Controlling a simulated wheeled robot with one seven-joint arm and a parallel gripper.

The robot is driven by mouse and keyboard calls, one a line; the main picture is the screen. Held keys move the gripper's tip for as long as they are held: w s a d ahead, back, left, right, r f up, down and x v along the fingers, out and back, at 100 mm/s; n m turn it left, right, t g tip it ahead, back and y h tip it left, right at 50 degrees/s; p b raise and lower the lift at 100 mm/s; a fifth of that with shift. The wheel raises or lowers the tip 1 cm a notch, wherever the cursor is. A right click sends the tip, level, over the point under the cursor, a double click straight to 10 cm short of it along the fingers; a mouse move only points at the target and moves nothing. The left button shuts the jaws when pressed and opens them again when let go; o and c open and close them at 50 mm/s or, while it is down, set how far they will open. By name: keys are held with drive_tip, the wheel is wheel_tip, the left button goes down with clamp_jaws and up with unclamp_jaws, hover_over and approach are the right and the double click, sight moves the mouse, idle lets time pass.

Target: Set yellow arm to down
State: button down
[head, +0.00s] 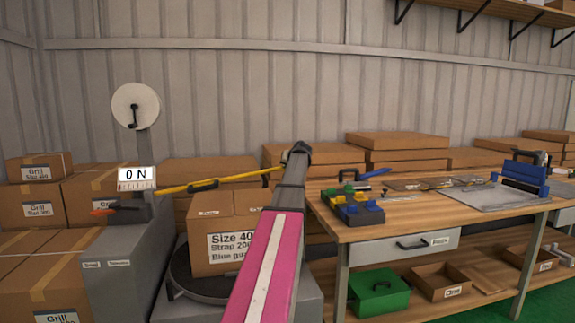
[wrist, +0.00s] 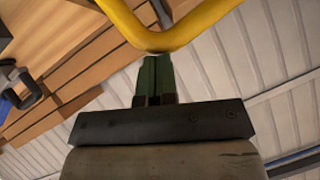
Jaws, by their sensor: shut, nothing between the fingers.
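The yellow arm (head: 235,177) reaches right from the strapping machine (head: 137,205) in the head view, nearly level and rising slightly to the right. It passes above the box labelled Size 40 (head: 225,230), and its right end meets my arm in the picture. In the wrist view, the bent yellow bar (wrist: 168,42) crosses the top, just past my fingertips. My gripper (wrist: 155,62) has its green fingers together with nothing between them. Whether the fingertips touch the bar I cannot tell. In the head view my gripper is hidden behind my own arm.
A workbench (head: 350,232) with blue and yellow parts (head: 355,205) stands to the right. Cardboard boxes (head: 45,270) are stacked at the left, and more lie behind. The machine has an ON sign (head: 136,174) and a white reel (head: 135,105).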

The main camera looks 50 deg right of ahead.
drive_tip(key=shift+f, duration=0.1)
wheel_tip(320, 180, down, 8)
drive_tip(key=m, duration=0.1)
drive_tip(key=shift+s+d+f+t+y, duration=0.15)
drive_tip(key=shift+s+d+t+y, duration=0.1)
drive_tip(key=shift+d+t+y, duration=0.2)
